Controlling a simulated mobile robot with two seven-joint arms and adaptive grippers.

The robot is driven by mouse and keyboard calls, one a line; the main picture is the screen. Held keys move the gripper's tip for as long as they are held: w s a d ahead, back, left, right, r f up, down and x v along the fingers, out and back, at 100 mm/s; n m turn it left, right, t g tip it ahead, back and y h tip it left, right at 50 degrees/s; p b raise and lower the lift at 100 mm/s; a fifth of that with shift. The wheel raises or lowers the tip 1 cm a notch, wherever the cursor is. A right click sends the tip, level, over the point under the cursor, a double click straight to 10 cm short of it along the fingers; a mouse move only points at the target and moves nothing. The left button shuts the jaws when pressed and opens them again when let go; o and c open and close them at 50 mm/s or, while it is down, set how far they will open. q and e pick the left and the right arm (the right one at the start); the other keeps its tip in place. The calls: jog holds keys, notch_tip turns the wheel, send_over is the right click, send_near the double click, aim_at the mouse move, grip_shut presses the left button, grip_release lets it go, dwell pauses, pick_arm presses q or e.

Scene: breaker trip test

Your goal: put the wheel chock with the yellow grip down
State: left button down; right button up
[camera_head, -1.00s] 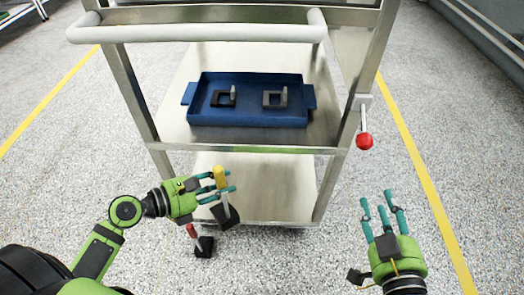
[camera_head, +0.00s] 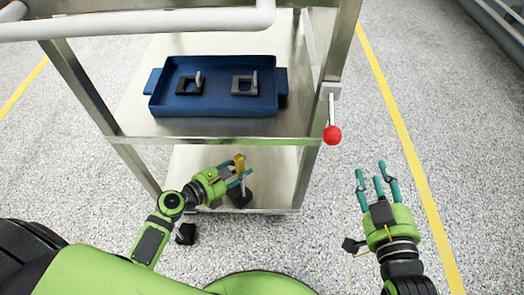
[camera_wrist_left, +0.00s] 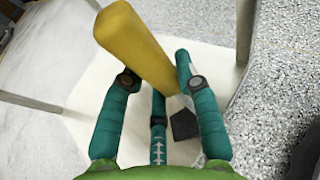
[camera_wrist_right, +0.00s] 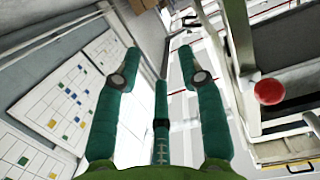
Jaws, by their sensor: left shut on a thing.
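The wheel chock with the yellow grip (camera_head: 239,160) is held by my left gripper (camera_head: 238,176), whose fingers are closed around its upright handle. Its dark base (camera_head: 240,198) hangs below the fingers, in front of or over the cart's lower shelf; I cannot tell which. In the left wrist view the yellow grip (camera_wrist_left: 135,42) stands tilted between the fingers, with the dark base (camera_wrist_left: 184,125) beyond them. My right gripper (camera_head: 378,178) is open and empty, to the right of the cart; its spread fingers also show in the right wrist view (camera_wrist_right: 160,85).
A metal cart has a pale lower shelf (camera_head: 185,165). Its upper shelf holds a blue tray (camera_head: 215,106) with two bracket-like parts. A lever with a red knob (camera_head: 332,135) sticks out at the cart's right post.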

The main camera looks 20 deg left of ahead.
pick_arm(q)
jog(key=r+b+x, duration=0.1)
jog(key=b+x, duration=0.1)
jog(key=x, duration=0.7)
jog(key=shift+w+d+r, duration=0.25)
jog(key=shift+w, duration=0.25)
pick_arm(e)
jog(key=s+a+r+n+t+y, duration=0.1)
jog(key=s+a+r+t+y, duration=0.2)
jog(key=r, duration=0.9)
jog(key=shift+r+n+t+y, duration=0.35)
jog(key=shift+t+y, duration=0.55)
jog(key=shift+t, duration=0.9)
pick_arm(q)
jog(key=shift+f, duration=0.1)
pick_arm(e)
jog(key=shift+s+r, duration=0.15)
jog(key=shift+s, duration=0.05)
pick_arm(q)
jog(key=c, duration=0.9)
grip_release()
jog(key=shift+s+f, duration=0.1)
jog(key=shift+f, duration=0.05)
pick_arm(e)
jog(key=shift+s, duration=0.1)
